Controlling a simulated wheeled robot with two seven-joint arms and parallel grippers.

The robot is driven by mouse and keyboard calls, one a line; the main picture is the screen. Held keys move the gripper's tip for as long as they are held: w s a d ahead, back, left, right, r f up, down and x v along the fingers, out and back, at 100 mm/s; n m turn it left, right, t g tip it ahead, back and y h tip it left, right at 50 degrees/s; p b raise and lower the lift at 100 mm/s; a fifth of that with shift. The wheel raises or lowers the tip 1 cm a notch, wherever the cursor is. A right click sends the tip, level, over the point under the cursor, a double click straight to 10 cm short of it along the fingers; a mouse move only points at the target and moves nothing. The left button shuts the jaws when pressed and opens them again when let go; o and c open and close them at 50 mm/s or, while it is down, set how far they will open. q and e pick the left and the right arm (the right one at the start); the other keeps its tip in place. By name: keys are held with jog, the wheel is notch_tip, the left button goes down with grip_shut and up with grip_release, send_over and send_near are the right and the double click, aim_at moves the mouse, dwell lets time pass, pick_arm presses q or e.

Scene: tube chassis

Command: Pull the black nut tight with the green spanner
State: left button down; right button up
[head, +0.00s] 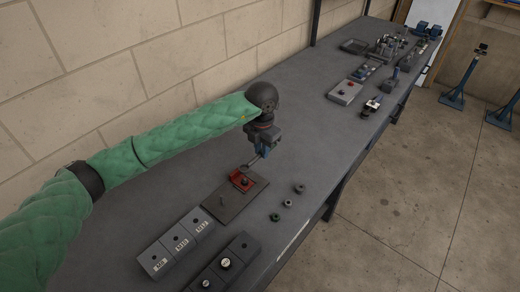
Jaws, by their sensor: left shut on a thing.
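My left gripper (264,153) points down over the bench, just behind a red bracket (243,180). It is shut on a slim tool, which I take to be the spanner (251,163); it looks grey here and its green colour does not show. The tool slants down to the left from the fingers, its lower end near the bracket. A small dark piece (244,180) on the bracket looks like the black nut; I cannot tell whether the spanner touches it. The bracket sits on a dark plate (222,211). My right gripper is out of view.
Several small nuts lie right of the plate, one greenish (275,217). Labelled grey blocks (157,259) and a dark block with fittings (224,264) stand at the front. Trays and parts (345,92) fill the far bench. Bare bench lies between.

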pick_arm(q)
jog(key=shift+d+f, duration=0.15)
jog(key=shift+f, duration=0.1)
jog(key=shift+s+a+f, duration=0.1)
jog(key=shift+a+f, duration=0.25)
jog(key=shift+f, duration=0.45)
jog(key=shift+d+f, duration=0.2)
jog(key=shift+f, duration=0.3)
jog(key=shift+b, duration=0.9)
jog(key=shift+f+b, duration=1.3)
jog(key=shift+b, duration=0.1)
jog(key=c, duration=1.3)
grip_release()
jog(key=shift+o, duration=0.2)
